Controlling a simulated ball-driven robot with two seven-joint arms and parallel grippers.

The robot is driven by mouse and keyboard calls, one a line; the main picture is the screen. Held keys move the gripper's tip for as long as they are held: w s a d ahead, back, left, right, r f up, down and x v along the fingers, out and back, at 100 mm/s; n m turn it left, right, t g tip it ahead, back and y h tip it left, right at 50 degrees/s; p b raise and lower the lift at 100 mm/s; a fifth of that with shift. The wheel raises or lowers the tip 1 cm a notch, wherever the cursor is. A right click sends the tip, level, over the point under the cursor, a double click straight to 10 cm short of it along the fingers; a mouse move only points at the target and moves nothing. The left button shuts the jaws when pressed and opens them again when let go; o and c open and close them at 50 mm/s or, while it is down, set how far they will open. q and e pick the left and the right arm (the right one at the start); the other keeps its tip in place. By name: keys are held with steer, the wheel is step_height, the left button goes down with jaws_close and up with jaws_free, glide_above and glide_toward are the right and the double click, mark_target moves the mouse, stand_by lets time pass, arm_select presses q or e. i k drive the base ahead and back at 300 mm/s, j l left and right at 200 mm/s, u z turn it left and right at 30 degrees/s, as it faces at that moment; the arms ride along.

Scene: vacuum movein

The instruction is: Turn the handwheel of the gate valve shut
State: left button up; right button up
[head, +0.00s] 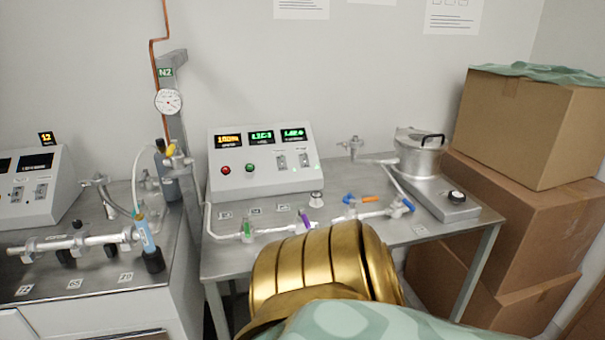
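I cannot single out the gate valve's handwheel with certainty. A small silver valve fitting (354,146) stands behind the right bench, joined by a pipe to the metal pot (419,150). On the left bench, a silver manifold (75,243) has several black knobs. Neither gripper shows. A gold ribbed part and green patterned covering, seemingly my own arm, hide the front of the right bench.
A control box (262,160) with lit displays stands on the right bench (225,262). Another box (33,186) is at far left. A round gauge (169,102) hangs on the grey post. Stacked cardboard boxes (530,125) crowd the right side. A narrow gap separates the benches.

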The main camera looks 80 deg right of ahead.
mark_target(456, 197)
steer(key=z, duration=3.55)
